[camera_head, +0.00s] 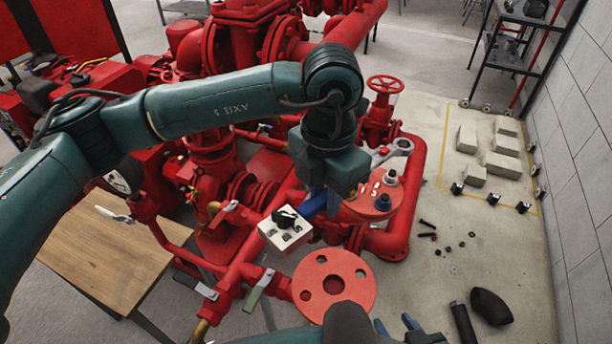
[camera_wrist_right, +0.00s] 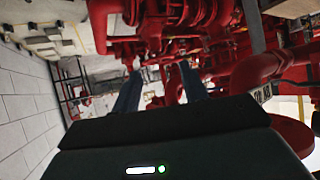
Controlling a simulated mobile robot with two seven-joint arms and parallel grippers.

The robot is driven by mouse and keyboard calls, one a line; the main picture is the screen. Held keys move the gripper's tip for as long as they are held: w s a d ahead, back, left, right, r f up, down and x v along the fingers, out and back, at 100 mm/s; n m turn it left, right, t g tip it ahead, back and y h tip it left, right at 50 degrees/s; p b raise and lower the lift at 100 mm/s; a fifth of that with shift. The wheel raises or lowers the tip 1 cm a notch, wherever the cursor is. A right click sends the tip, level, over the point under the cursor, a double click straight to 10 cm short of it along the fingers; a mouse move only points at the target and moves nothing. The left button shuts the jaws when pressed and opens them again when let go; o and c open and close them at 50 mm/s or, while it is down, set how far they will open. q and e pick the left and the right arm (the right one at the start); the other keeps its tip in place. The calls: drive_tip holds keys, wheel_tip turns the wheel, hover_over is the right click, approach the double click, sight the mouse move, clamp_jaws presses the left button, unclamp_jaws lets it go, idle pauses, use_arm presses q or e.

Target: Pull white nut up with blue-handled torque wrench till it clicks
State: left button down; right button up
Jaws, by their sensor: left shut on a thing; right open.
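My left gripper (camera_head: 318,204) reaches down over the red pipework in the head view. Its blue part shows beside the white box, and the arm hides most of what it is shut on. A grey ring-shaped wrench end (camera_head: 400,147) sticks out to the right of that gripper, above the red flange (camera_head: 358,210). A blue handle cannot be told apart from the blue fingers. A whitish nut (camera_head: 391,178) stands on the flange, with a dark blue nut (camera_head: 382,202) in front of it. My right gripper (camera_head: 396,324) is open at the bottom edge; its spread fingers show in the wrist view (camera_wrist_right: 161,70).
A white box with a black knob (camera_head: 284,232) sits left of the flange. A round red flange plate (camera_head: 318,287) is in front. A wooden table (camera_head: 110,262) stands left. Bolts, nuts and a black tool (camera_head: 490,306) lie on the floor right, near pale blocks (camera_head: 502,165).

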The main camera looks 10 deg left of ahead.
use_arm(q)
drive_tip(key=shift+s+r+n, duration=0.1)
drive_tip(key=shift+s+n, duration=0.2)
drive_tip(key=shift+s, duration=0.25)
drive_tip(key=shift+d, duration=0.1)
use_arm(e)
drive_tip(key=shift+s+a, duration=0.1)
drive_tip(key=shift+a, duration=0.05)
drive_tip(key=shift+f, duration=0.1)
use_arm(q)
drive_tip(key=shift+b, duration=0.4)
drive_tip(key=shift+f+b, duration=0.85)
wheel_tip(320, 180, down, 3)
drive_tip(key=b, duration=0.3)
drive_tip(key=shift+f, duration=0.15)
use_arm(e)
drive_tip(key=shift+w+a+f+m+t+y, duration=0.2)
drive_tip(key=shift+a+f, duration=0.1)
drive_tip(key=shift+f, duration=0.2)
drive_tip(key=shift+w+a+f+m+t+y, duration=0.1)
drive_tip(key=shift+a+f+t, duration=0.15)
drive_tip(key=shift+f, duration=0.2)
